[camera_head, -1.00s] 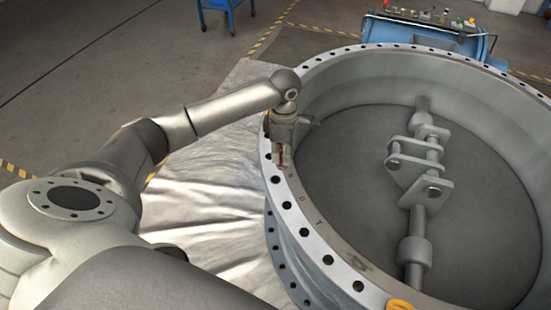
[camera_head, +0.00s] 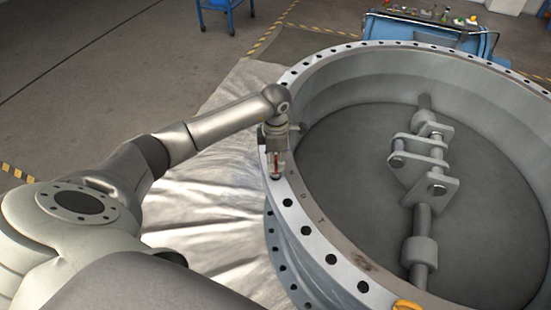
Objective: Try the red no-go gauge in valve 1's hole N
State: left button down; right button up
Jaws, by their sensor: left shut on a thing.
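Valve 1 (camera_head: 297,218) is a large grey ring body with a flange of dark bolt holes, lying with its disc inside. My left gripper (camera_head: 276,158) is over the left part of the flange, pointing down. It is shut on the red no-go gauge (camera_head: 277,163), a small thin red piece held upright between the fingers. The gauge's lower end is at or just above a flange hole (camera_head: 276,177); I cannot tell whether it is in the hole. Letters on the flange are too small to read surely. My right gripper is not in view.
The disc's shaft and bracket (camera_head: 423,185) stand up inside the ring. An orange-yellow piece (camera_head: 407,305) is at the flange's front edge. A silvery sheet (camera_head: 200,212) covers the floor at left. A blue bench (camera_head: 428,33) with small items stands behind.

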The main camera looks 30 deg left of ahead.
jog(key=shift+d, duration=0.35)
pick_arm(q)
jog(key=shift+f, duration=0.2)
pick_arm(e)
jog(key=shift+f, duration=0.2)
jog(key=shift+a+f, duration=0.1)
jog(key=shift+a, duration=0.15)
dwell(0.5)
pick_arm(q)
jog(key=shift+f+b, duration=0.3)
jog(key=shift+b, duration=0.35)
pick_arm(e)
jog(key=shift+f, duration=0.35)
pick_arm(q)
jog(key=shift+f, duration=0.1)
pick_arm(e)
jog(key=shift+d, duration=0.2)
pick_arm(q)
jog(key=shift+f+b, duration=0.65)
jog(key=shift+f, duration=0.15)
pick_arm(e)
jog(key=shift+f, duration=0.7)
pick_arm(q)
jog(key=shift+r, duration=0.15)
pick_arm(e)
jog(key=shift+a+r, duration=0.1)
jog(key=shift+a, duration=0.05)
